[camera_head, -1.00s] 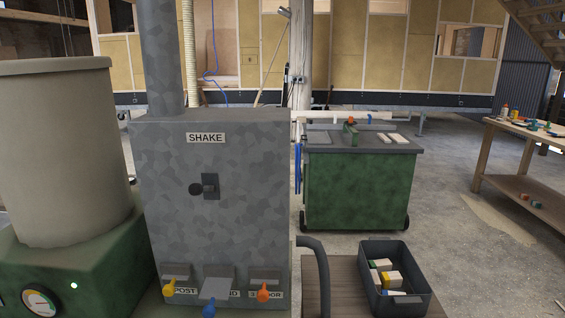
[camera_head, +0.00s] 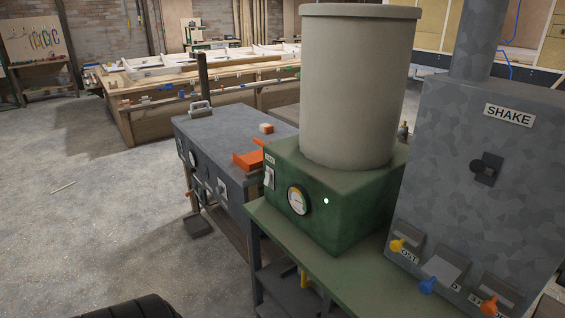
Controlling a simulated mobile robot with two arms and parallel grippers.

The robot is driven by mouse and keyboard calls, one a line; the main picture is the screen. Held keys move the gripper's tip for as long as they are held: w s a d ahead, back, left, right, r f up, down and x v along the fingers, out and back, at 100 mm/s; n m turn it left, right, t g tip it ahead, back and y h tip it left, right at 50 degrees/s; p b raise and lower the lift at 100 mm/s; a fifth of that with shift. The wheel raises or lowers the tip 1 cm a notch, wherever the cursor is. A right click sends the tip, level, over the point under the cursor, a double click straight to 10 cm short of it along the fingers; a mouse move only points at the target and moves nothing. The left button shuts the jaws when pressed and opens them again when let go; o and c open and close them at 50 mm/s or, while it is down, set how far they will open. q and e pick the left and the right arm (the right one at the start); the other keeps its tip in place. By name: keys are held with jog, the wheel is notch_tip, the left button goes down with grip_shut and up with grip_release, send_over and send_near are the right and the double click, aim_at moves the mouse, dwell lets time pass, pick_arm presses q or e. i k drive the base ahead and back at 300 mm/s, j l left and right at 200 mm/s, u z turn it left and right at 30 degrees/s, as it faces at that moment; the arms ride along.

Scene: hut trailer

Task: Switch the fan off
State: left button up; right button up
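A green machine base (camera_head: 350,215) with a tall grey drum (camera_head: 352,85) on top stands right of the middle. Its front has a round dial (camera_head: 298,199) and a small white light (camera_head: 326,201), which looks lit. A pale switch plate (camera_head: 268,178) sits near its left front edge, under a small label too small to read. I cannot tell for sure which control belongs to the fan. Neither of my grippers is in view.
A grey box marked SHAKE (camera_head: 472,170) has a black lever (camera_head: 477,167), with yellow, blue and orange handles below. A grey cabinet (camera_head: 225,150) with an orange part on top stands left of the drum. The concrete floor (camera_head: 90,210) at left is open.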

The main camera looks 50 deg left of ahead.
aim_at(267, 179)
jog(key=u, duration=1.7)
jog(key=i+j+u, duration=0.45)
jog(key=i+j, duration=0.8)
